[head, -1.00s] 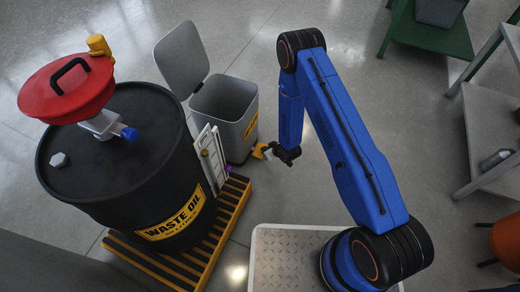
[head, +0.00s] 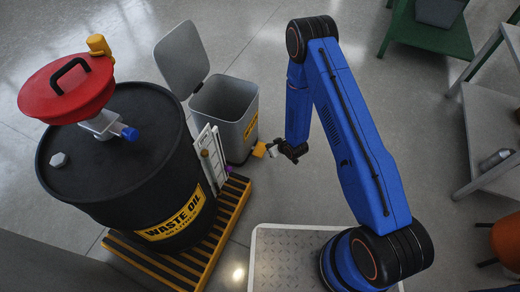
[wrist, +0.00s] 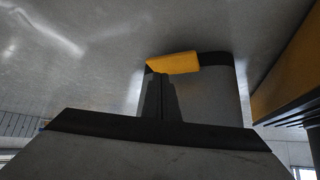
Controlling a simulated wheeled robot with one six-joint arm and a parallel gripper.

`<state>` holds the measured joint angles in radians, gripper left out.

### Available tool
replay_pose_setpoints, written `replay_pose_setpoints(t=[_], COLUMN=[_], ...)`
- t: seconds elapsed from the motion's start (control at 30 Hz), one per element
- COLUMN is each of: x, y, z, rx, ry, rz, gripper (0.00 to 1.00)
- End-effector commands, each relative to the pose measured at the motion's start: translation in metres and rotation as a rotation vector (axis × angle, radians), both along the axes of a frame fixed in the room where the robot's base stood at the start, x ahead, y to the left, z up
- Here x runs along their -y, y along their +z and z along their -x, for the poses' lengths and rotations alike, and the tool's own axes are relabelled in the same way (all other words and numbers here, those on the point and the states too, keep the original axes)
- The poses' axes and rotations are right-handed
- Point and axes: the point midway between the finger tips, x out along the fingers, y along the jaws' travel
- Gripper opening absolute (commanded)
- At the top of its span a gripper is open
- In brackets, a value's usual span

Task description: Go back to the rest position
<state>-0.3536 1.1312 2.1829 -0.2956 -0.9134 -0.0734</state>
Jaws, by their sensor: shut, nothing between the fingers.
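My gripper (head: 273,151) hangs at the end of my bent blue arm, low in front of the grey bin. It looks empty. In the wrist view its dark fingers (wrist: 161,92) are together near the middle of the picture, with nothing between them. The grey bin (head: 221,103) stands open behind and left of my gripper, and a gap shows between them in the head view. A yellow-orange part (head: 259,150) at the bin's foot lies close to the fingertips. I cannot tell whether they touch.
A black waste oil drum (head: 98,165) with a red funnel (head: 68,88) stands on a striped yellow pallet (head: 222,215) at left. A grey shelf (head: 492,140) and green stand (head: 425,36) are at right. Floor between is clear.

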Motion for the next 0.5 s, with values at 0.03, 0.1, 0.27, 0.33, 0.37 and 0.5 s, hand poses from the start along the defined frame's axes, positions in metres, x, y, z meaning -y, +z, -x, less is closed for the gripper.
replay_pose_setpoints(t=[0.03, 0.1, 0.27, 0.33, 0.37, 0.5], x=[0.0, 0.0, 0.0, 0.0, 0.0, 0.004], y=[0.0, 0.0, 0.0, 0.0, 0.001, 0.018], z=[0.0, 0.0, 0.0, 0.0, -0.001, -0.01], rx=[0.0, 0.0, 0.0, 0.0, 0.0, 0.003], ry=[0.0, 0.0, 0.0, 0.0, -0.001, -0.011], rz=[0.0, 0.0, 0.0, 0.0, 0.001, 0.009], gripper=[0.0, 0.0, 0.0, 0.0, 0.0, 0.0])
